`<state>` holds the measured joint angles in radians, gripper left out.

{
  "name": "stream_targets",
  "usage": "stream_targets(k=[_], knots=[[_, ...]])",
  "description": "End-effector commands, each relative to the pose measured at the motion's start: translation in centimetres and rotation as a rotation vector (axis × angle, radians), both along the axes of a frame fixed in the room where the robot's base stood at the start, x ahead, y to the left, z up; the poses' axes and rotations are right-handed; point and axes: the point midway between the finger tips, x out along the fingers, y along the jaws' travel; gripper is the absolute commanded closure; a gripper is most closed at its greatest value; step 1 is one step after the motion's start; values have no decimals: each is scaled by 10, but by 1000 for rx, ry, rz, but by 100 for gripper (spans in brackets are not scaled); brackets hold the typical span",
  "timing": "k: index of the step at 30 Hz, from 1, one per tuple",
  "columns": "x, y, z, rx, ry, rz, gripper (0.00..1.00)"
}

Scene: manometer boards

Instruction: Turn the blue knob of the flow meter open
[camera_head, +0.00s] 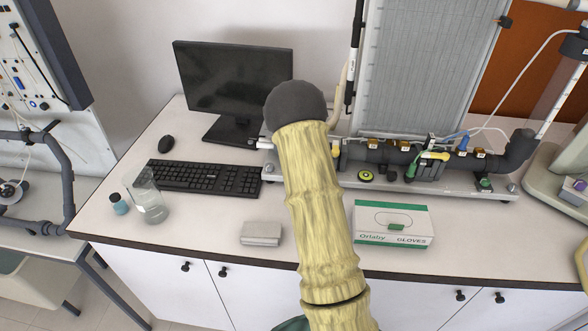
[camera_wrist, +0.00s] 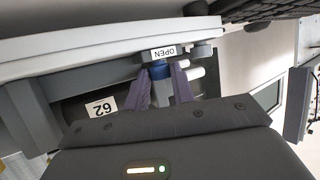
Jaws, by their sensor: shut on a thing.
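In the wrist view, my gripper (camera_wrist: 161,76) has its two purple fingers on either side of the blue knob (camera_wrist: 159,71) and is shut on it. A white label reading "OPEN" (camera_wrist: 164,52) sits just beyond the knob. A grey pipe-like body with a label "62" (camera_wrist: 101,106) lies to the left of the fingers. In the head view, my own yellow-sleeved arm covers the middle of the scene. It hides my gripper and the knob there. How far the knob is turned cannot be told.
The manometer board (camera_head: 420,70) stands at the back of the white bench, with dark pipework (camera_head: 390,153) at its foot. A monitor (camera_head: 232,80), keyboard (camera_head: 205,177), beaker (camera_head: 150,202), small grey box (camera_head: 261,233) and glove box (camera_head: 392,224) are on the bench around my arm.

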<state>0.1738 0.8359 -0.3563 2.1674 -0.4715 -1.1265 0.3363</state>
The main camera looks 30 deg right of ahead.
Motion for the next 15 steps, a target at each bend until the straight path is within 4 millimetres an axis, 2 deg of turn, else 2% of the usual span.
stream_targets(k=[2, 3, 6, 15], knots=[[1, 0, 2, -1, -4, 0, 98], [1, 0, 2, 0, -4, 0, 72], [1, 0, 1, 0, -4, 0, 54], [0, -2, 1, -1, -2, -5, 54]])
